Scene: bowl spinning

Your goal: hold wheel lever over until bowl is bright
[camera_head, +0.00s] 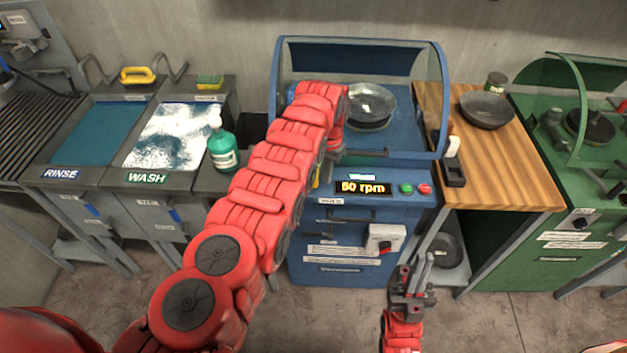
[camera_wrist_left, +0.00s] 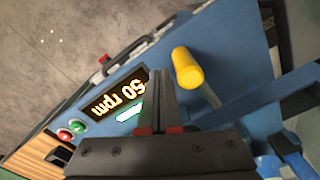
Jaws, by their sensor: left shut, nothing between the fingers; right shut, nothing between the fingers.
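The blue wheel machine (camera_head: 420,190) stands in the middle of the head view, its display (camera_head: 363,188) reading about 50 rpm. A grey, fairly shiny bowl (camera_head: 372,100) sits inside under the clear hood; its lower side looks darker. The lever with a yellow knob (camera_wrist_left: 187,68) shows in the left wrist view, to the right of my left gripper (camera_wrist_left: 160,80). That gripper is shut and empty beside the lever; I cannot tell whether they touch. In the head view my red arm mostly hides both. My right gripper (camera_head: 421,266) is shut and empty, low in front of the machine.
A dark bowl (camera_head: 487,108) stands on the wooden counter (camera_head: 510,155) at right. The wash basin (camera_head: 165,135), rinse basin (camera_head: 95,135) and green bottle (camera_head: 222,147) are at left. A green machine (camera_head: 560,170) stands at far right.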

